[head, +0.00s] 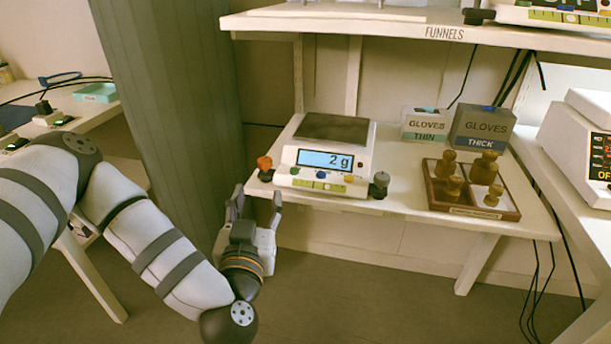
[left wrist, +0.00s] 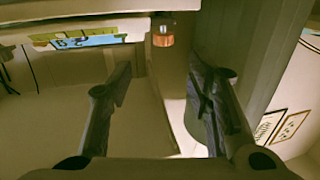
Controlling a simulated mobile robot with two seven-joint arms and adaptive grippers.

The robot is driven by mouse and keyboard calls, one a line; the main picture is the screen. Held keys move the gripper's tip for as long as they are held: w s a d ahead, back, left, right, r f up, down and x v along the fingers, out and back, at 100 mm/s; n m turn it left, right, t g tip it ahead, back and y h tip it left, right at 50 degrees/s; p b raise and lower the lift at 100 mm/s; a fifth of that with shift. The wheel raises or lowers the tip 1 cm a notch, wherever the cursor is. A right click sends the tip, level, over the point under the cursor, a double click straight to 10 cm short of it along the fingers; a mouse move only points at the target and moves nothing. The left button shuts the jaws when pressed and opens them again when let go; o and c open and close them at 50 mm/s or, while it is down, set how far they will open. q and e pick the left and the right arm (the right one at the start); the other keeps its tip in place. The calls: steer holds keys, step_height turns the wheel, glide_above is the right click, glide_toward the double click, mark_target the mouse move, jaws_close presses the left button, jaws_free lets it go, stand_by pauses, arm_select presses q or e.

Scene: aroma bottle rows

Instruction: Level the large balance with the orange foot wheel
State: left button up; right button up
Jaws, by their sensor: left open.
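The large balance (head: 335,157) stands on the table in the head view, a dark pan on top and its blue display reading "2 g". The orange foot wheel (head: 264,164) sticks out at its left front corner; a dark grey foot wheel (head: 380,181) is at the right. My left gripper (head: 257,200) is open and empty, just below and in front of the orange wheel, at the table's front edge. In the left wrist view the orange wheel (left wrist: 163,37) shows between and beyond the open fingers (left wrist: 160,78), apart from them. My right gripper is not in view.
A wooden tray (head: 474,211) of brass weights stands right of the balance, with glove boxes (head: 480,128) behind. A shelf (head: 430,31) hangs above. A grey pillar (head: 175,110) rises left of the table. The table front between balance and tray is clear.

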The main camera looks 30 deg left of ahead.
mark_target(264, 165)
arm_select(q)
steer(key=x, duration=0.7)
steer(key=b+x, duration=0.1)
steer(key=x, duration=0.3)
steer(key=shift+a+r, duration=0.1)
steer(key=shift+a, duration=0.3)
jaws_close()
